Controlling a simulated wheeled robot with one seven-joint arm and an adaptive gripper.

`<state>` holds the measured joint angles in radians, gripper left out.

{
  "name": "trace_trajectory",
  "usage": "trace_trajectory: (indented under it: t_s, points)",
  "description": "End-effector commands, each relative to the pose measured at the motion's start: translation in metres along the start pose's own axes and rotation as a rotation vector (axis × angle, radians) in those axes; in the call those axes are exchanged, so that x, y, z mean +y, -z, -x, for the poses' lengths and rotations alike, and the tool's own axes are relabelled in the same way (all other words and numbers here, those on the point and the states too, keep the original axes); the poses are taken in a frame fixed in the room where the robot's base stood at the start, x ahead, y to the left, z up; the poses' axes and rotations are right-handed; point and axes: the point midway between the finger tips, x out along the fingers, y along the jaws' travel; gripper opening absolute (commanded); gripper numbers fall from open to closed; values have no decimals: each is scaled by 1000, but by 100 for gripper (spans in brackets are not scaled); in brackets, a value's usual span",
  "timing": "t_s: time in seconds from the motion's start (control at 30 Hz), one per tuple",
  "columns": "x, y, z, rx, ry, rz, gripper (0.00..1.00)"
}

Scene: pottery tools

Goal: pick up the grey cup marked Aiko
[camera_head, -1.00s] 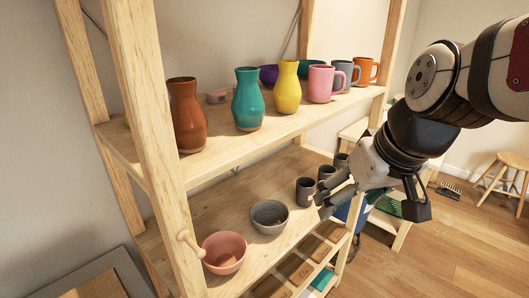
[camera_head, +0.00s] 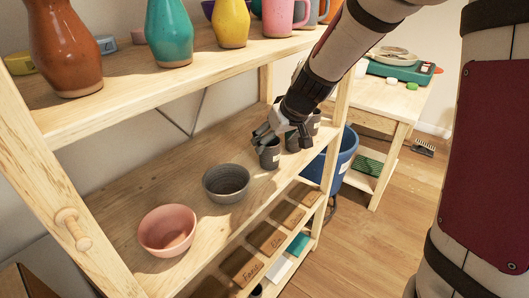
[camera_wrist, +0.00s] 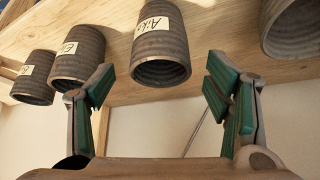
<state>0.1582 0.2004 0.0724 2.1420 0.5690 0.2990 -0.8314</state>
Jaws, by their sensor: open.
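The grey ribbed cup marked Aiko (camera_wrist: 160,58) shows in the wrist view, its label readable, in the gap between my fingers. By its place beside the grey bowl, it seems to be the nearest labelled cup (camera_head: 270,158) on the lower shelf in the head view, where the writing is too small to read. My gripper (camera_head: 262,134) is open and empty, close by this cup. In the wrist view my gripper (camera_wrist: 160,80) has its green-padded fingers spread to either side of the cup, with no contact visible.
Two similar labelled cups (camera_wrist: 80,58) (camera_wrist: 34,78) stand in a row beside it. A grey bowl (camera_head: 227,184) is on its other side, then a pink bowl (camera_head: 167,231). The upper shelf (camera_head: 150,88) with vases and mugs is above. A shelf post (camera_head: 337,130) stands right.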

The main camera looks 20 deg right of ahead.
Motion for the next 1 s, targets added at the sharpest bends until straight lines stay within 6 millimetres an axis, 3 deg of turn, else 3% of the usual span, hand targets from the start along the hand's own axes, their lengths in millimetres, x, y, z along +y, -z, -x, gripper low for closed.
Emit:
trace_trajectory:
  t_s: [0.1,0.33,0.6,0.93,1.0]
  points:
    - [0,0,-16,-1,1,-1,72]
    - [-1,0,-31,-1,2,-1,72]
    - [0,2,-68,-1,1,0,72]
    - [0,3,-74,1,0,-1,72]
    - [0,3,-74,1,0,-1,58]
